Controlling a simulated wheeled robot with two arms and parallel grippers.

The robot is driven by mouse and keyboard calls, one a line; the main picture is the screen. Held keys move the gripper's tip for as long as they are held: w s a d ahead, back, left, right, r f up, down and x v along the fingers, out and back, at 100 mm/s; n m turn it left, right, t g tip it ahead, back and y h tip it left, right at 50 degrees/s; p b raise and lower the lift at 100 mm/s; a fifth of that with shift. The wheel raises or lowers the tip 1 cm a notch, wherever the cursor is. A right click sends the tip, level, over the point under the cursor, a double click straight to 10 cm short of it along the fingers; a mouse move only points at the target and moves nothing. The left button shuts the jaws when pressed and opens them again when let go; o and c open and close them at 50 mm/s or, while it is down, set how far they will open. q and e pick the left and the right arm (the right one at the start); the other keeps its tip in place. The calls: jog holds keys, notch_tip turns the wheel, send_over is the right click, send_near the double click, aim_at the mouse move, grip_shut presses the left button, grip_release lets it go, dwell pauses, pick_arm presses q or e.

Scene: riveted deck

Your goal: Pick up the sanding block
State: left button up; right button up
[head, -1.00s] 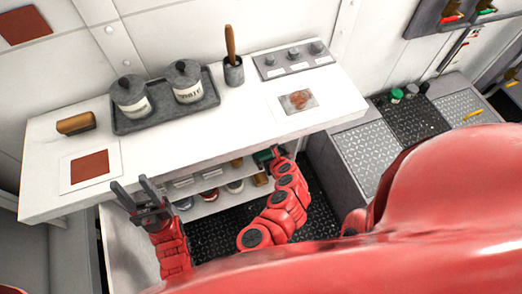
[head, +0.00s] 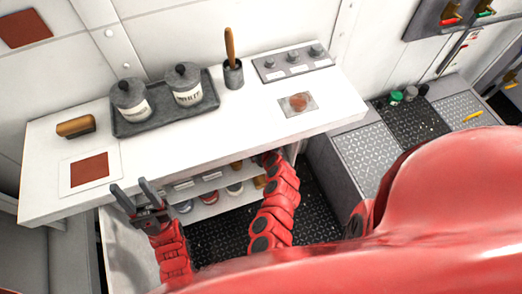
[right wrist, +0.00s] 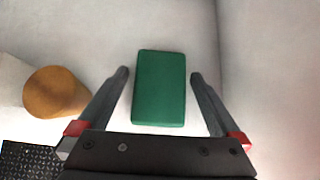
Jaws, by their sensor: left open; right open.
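A green rectangular block (right wrist: 160,88), which looks like the sanding block, lies on a pale surface in the right wrist view. My right gripper (right wrist: 159,75) is open, with one finger on each side of the block and a gap at both sides. I cannot tell its height above the block. In the head view the right hand and the green block are hidden under the counter edge. My left gripper (head: 133,186) is open and empty in front of the counter's left part.
An orange-brown cylinder (right wrist: 56,92) stands left of the block. The white counter (head: 215,140) overhangs a shelf (head: 210,205) with several small containers. On top are a brown block (head: 75,126), a tray with two canisters (head: 130,98) and a cup with a handle (head: 233,75).

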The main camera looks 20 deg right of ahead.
aim_at(261, 149)
jog(key=c, duration=1.4)
jog(key=shift+r, duration=0.15)
jog(key=shift+r, duration=0.5)
notch_tip(261, 149, up, 2)
jog(key=shift+r, duration=0.15)
jog(key=s, duration=0.5)
jog(key=s+a, duration=0.1)
jog(key=s, duration=0.2)
jog(key=shift+a+r+b, duration=0.1)
jog(key=shift+r+b, duration=0.2)
jog(key=shift+b, duration=0.1)
jog(key=shift+s+a+r+p, duration=0.15)
jog(key=shift+s+p, duration=0.1)
jog(key=shift+s, duration=1.1)
jog(key=shift+s+a+r+p, duration=0.15)
jog(key=shift+s+p, duration=0.1)
jog(key=shift+s, duration=1.1)
jog(key=shift+s+a+r+p, duration=0.15)
jog(key=shift+s+p, duration=0.1)
jog(key=shift+s, duration=1.1)
